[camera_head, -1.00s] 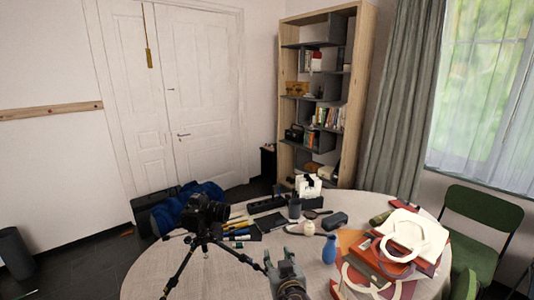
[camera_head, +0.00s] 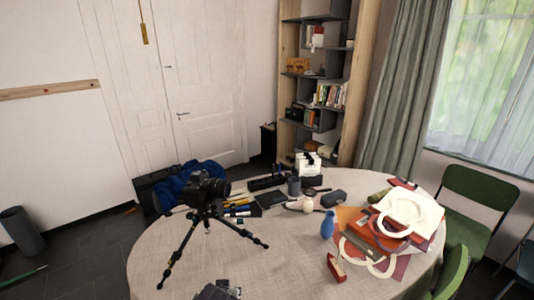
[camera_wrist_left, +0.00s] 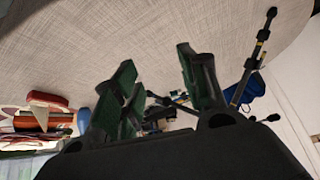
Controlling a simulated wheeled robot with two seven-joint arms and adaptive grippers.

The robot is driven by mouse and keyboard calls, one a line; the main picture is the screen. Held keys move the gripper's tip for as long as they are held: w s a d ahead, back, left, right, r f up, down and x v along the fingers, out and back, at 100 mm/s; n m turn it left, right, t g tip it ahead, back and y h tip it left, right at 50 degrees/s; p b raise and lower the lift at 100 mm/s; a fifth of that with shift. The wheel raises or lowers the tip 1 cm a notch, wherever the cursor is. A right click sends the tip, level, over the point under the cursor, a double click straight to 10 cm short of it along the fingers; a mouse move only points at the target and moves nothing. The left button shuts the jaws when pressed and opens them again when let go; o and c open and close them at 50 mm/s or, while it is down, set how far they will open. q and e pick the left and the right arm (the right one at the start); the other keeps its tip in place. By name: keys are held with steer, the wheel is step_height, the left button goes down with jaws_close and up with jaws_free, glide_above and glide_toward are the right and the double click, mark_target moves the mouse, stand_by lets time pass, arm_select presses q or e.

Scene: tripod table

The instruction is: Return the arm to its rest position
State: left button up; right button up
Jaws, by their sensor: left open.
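My left gripper (camera_head: 228,288) shows only in part at the bottom edge of the head view, low in front of the tripod. In the left wrist view my left gripper (camera_wrist_left: 156,62) is open, its green-padded fingers spread with nothing between them. The black camera (camera_head: 205,187) stands upright on its tripod (camera_head: 190,238) on the round table (camera_head: 290,262). A tripod leg (camera_wrist_left: 243,80) shows beyond the fingers in the wrist view, apart from them. My right gripper is in neither view.
A red object (camera_head: 336,268) lies near the table's front right. A blue vase (camera_head: 327,225) and a pile of red and white items (camera_head: 405,225) stand at the right. Pens and boxes lie at the back. Green chairs (camera_head: 478,205) flank the right side. The front middle is mostly clear.

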arm_select(q)
steer(key=shift+s+a+f+m+g+h, duration=0.6)
steer(key=shift+s+a+f+m+g, duration=0.9)
steer(key=shift+s+a, duration=4.4)
steer(key=s+d+f+g, duration=0.1)
steer(key=s+f, duration=0.1)
steer(key=f, duration=1.5)
steer(key=s+f+g, duration=0.1)
steer(key=s+f, duration=0.1)
steer(key=f, duration=1.4)
steer(key=s+a+f, duration=0.2)
steer(key=s+f, duration=0.8)
steer(key=s, duration=0.1)
steer(key=s+a+f, duration=0.1)
steer(key=s+f, duration=0.9)
steer(key=s, duration=0.1)
steer(key=shift+s+a+f+g, duration=0.15)
steer(key=shift+a+f+g, duration=0.05)
steer(key=shift+a+g, duration=0.2)
steer(key=shift+d, duration=0.1)
